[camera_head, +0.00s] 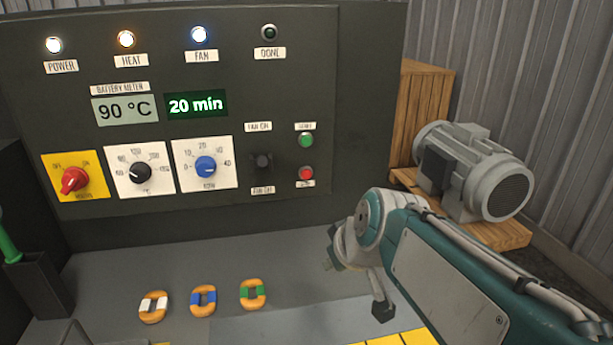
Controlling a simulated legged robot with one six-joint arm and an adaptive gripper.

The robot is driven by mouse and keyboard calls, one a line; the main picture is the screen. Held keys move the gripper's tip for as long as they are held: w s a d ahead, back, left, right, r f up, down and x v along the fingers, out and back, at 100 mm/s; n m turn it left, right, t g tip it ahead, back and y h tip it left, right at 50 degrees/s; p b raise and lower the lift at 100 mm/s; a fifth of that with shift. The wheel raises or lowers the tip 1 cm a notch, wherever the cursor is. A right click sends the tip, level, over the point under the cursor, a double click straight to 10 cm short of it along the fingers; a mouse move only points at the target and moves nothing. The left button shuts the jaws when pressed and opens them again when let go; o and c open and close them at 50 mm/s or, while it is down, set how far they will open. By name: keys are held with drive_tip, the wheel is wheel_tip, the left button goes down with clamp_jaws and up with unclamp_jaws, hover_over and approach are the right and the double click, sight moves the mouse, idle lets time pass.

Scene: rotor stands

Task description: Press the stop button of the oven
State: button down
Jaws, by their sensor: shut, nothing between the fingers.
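The oven's control panel (225,125) is dark and upright in the head view. The red stop button (306,173) is at the panel's lower right, with a small label beneath it too blurred to read. The green start button (306,140) sits directly above it. My gripper (382,309) shows only in part below my folded teal arm, as a dark tip. It is shut and empty, lower and to the right of the red button, and apart from the panel.
The fan switch (262,162) is just left of the buttons. Three knobs, including the red one (74,180), are further left. The displays read 90 °C and 20 min. Three ring-shaped parts (203,300) lie on the grey surface. A motor (470,170) stands on wood at right.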

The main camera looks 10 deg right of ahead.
sight(306, 174)
drive_tip(key=w+d+n+t+y, duration=0.1)
drive_tip(key=w+n+t, duration=0.1)
drive_tip(key=w, duration=1.6)
drive_tip(key=shift+d+r+n, duration=0.3)
drive_tip(key=shift+d+n, duration=0.05)
drive_tip(key=shift+n, duration=0.55)
drive_tip(key=shift+w, duration=0.1)
drive_tip(key=w, duration=0.8)
drive_tip(key=shift+w, duration=0.35)
drive_tip(key=shift+w, duration=0.35)
